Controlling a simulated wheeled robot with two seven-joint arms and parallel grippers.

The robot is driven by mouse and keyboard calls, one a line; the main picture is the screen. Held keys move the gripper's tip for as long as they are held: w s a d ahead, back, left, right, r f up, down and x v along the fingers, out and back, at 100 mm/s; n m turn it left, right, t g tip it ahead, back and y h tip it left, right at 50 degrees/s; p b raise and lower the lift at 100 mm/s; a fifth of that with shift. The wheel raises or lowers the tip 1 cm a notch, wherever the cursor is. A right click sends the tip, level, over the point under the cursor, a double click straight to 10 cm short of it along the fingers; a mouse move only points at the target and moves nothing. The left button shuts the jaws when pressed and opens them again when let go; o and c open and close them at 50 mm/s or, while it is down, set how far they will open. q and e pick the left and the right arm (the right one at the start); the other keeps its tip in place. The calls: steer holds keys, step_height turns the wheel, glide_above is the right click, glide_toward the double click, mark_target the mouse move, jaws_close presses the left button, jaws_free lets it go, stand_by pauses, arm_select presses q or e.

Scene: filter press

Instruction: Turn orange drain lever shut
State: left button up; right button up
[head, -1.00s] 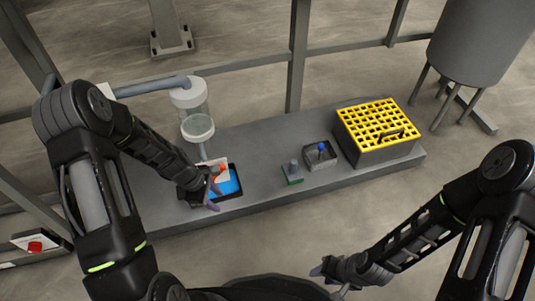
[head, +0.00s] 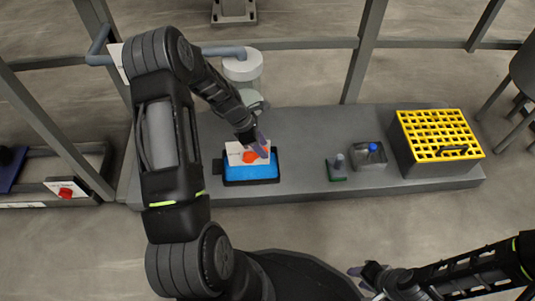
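The orange drain lever (head: 250,157) shows in front of a white label plate (head: 233,150), just above a black tray holding blue liquid (head: 250,172). It is partly covered, and its exact angle is hard to make out. My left gripper (head: 263,147) comes down from above, its purple fingertips close to the right side of the lever. Whether they touch it, or how far apart they are, I cannot tell. My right gripper (head: 361,279) is low in the view, away from the bench, with its purple fingertips apart and nothing between them.
The grey bench (head: 310,125) also carries a small green-based part (head: 337,170), a grey tray with a blue-topped item (head: 371,155) and a yellow grid box (head: 438,130). A clear cylinder with white cap (head: 242,66) stands behind my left forearm. Railings run behind.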

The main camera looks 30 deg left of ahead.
arm_select(q)
steer(key=b+x, duration=0.1)
steer(key=x, duration=0.3)
steer(key=shift+f, duration=0.25)
steer(key=shift+c, duration=0.3)
jaws_close()
stand_by(0.9)
